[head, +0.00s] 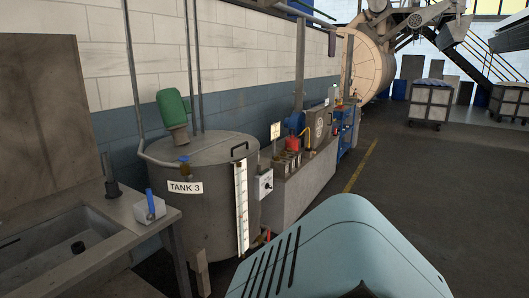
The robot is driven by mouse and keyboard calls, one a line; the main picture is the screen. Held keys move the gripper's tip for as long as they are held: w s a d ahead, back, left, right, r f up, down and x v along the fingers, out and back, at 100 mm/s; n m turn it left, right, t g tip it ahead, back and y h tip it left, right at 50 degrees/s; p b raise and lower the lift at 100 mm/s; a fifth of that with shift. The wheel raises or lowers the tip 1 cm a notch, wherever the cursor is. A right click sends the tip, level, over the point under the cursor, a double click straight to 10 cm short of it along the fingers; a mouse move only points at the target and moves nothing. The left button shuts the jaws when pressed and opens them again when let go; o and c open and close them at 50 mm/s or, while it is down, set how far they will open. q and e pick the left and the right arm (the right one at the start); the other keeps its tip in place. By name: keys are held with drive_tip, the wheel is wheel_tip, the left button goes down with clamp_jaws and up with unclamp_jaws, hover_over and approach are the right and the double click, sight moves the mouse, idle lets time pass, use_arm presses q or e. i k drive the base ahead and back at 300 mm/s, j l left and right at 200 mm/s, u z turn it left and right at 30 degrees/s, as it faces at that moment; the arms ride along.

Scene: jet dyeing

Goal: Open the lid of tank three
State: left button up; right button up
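Tank three (212,205) is a grey round tank left of the middle of the head view, against the wall, with a white label (185,188) reading "TANK 3". Its lid (208,149) lies flat and looks closed. A dark bar handle (239,149) stands at the lid's right side. A green motor (172,108) sits on the back left of the tank top. A white level scale (242,208) runs down the tank's front. Neither of my grippers is in view.
A grey sink bench (118,208) with a blue-handled item (150,206) stands left of the tank. A control box (265,185) and low machinery (300,180) stand to the right. The floor (420,185) to the right is open. White carts (431,103) stand far back.

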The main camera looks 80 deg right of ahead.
sight(234, 148)
drive_tip(key=z, duration=2.2)
drive_tip(key=i+l+z, duration=0.2)
drive_tip(key=i+l, duration=0.15)
drive_tip(key=i, duration=0.45)
drive_tip(key=i+l+z, duration=0.25)
drive_tip(key=i, duration=0.55)
drive_tip(key=i+z, duration=0.2)
drive_tip(key=i, duration=0.65)
